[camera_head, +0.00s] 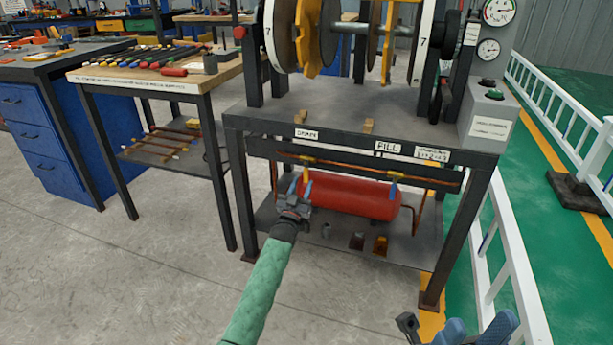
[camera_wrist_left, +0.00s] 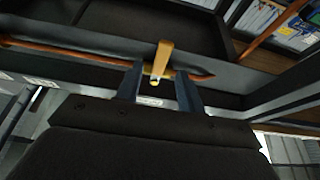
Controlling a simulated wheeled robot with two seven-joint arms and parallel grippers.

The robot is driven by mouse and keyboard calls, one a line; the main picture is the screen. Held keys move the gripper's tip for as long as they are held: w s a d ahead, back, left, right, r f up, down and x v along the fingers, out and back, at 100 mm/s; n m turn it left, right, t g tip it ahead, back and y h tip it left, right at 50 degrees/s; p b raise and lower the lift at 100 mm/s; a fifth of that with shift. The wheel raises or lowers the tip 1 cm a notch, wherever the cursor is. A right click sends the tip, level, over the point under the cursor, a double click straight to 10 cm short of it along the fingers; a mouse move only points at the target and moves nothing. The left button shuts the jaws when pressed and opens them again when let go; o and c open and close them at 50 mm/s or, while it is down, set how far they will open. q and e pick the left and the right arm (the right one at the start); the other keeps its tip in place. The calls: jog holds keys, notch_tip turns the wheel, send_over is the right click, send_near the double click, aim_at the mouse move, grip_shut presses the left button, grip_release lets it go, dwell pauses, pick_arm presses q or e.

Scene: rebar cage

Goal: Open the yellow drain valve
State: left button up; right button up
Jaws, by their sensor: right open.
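The yellow drain valve (camera_head: 308,161) hangs from the copper pipe below the DRAIN label (camera_head: 307,134) on the bench front. My left gripper (camera_head: 301,187) is just in front of it, with the lower part of the valve partly hidden by the fingers. In the left wrist view the yellow valve handle (camera_wrist_left: 161,58) lies between the two blue fingers of my left gripper (camera_wrist_left: 158,86). A gap shows on each side, so the gripper is open around it. My right gripper (camera_head: 478,330) is open at the bottom right edge, away from the bench and partly cut off.
A red tank (camera_head: 350,196) lies behind my left gripper above the lower shelf (camera_head: 335,240). A white railing (camera_head: 513,270) stands right of the bench; a tool table (camera_head: 150,75) stands left.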

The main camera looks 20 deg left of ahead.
aim_at(306, 175)
pick_arm(q)
jog(key=shift+b+x, duration=0.4)
jog(key=shift+x, duration=2.2)
jog(key=shift+c, duration=0.5)
grip_shut()
